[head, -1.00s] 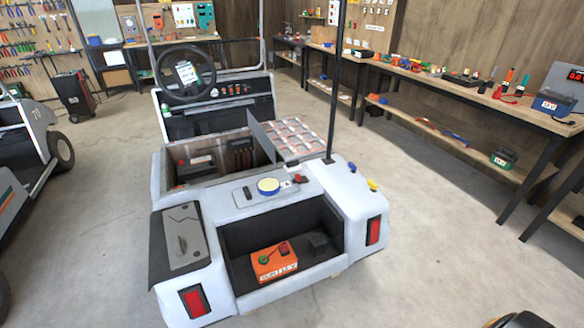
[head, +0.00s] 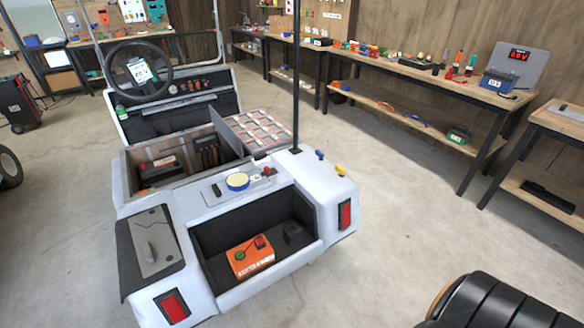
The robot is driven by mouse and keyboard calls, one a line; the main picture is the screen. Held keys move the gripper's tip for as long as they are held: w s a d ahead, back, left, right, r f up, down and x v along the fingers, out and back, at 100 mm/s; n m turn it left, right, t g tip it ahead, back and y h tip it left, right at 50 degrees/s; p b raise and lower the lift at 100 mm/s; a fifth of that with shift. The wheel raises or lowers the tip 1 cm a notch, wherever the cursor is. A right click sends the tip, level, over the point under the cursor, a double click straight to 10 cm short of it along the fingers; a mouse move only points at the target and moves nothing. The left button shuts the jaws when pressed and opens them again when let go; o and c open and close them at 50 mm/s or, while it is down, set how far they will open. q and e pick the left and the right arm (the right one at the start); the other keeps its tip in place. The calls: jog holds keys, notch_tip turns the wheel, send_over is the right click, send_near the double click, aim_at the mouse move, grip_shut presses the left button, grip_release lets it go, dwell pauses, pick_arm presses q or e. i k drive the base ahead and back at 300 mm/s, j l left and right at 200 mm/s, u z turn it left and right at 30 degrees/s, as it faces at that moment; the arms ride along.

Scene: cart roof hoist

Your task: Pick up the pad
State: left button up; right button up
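No object is plainly recognisable as the pad. A round, pale yellow disc with a blue rim (head: 237,181) lies on the rear deck of the white cart (head: 205,285), and I cannot tell whether it is the pad. Small red and black parts (head: 265,173) lie beside it. Neither of my grippers shows in the head view.
An orange box (head: 250,257) sits in the cart's rear bay. A workbench (head: 440,82) with tools and a blue battery (head: 498,82) runs along the right wall. A black ribbed rounded shape (head: 490,305) fills the lower right corner. Floor between is clear.

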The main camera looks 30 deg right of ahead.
aim_at(262, 158)
jog(key=i+l+u, duration=0.1)
jog(key=l, duration=0.25)
jog(key=i+l, duration=0.2)
jog(key=l, duration=0.15)
jog(key=i+l+u, duration=0.15)
jog(key=l, duration=0.2)
jog(key=i+l, duration=0.15)
jog(key=l, duration=0.25)
jog(key=i+l+u, duration=0.15)
jog(key=l, duration=0.2)
jog(key=i+l+u, duration=0.1)
jog(key=l, duration=0.3)
